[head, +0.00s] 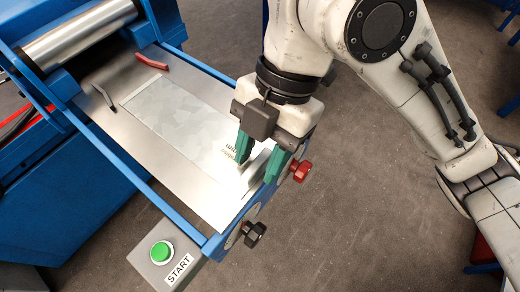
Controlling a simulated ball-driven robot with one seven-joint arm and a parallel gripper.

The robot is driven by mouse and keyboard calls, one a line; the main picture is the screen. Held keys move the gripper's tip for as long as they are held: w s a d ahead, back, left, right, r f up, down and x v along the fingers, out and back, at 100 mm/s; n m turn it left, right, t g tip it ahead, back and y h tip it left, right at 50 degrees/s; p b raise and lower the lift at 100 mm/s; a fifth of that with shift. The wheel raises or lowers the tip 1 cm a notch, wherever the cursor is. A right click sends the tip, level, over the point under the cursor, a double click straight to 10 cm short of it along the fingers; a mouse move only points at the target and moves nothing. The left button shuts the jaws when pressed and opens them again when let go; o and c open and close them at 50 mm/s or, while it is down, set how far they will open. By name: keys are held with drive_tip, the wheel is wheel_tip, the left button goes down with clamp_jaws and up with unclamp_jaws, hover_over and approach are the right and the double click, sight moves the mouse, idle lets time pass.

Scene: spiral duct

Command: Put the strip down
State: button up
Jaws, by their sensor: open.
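The strip (175,118) is a flat, pale galvanized metal piece with some dark lettering near its right end. It lies along the grey metal bed (110,139) of a blue-framed machine. My gripper (259,165) has green fingers and is over the right end of the bed. Its fingers are apart, beside the strip's lettered end. A small grey upright piece shows between and below the fingers; I cannot tell whether it is the strip's bent end or part of the machine.
A metal roller (80,32) sits at the upper left. A red-handled clamp (151,62) is by the bed's far edge. A red knob (302,171) and a black knob (253,234) are at the right end. A START box with a green button (161,252) stands in front.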

drive_tip(key=v, duration=1.2)
drive_tip(key=shift+r, duration=0.15)
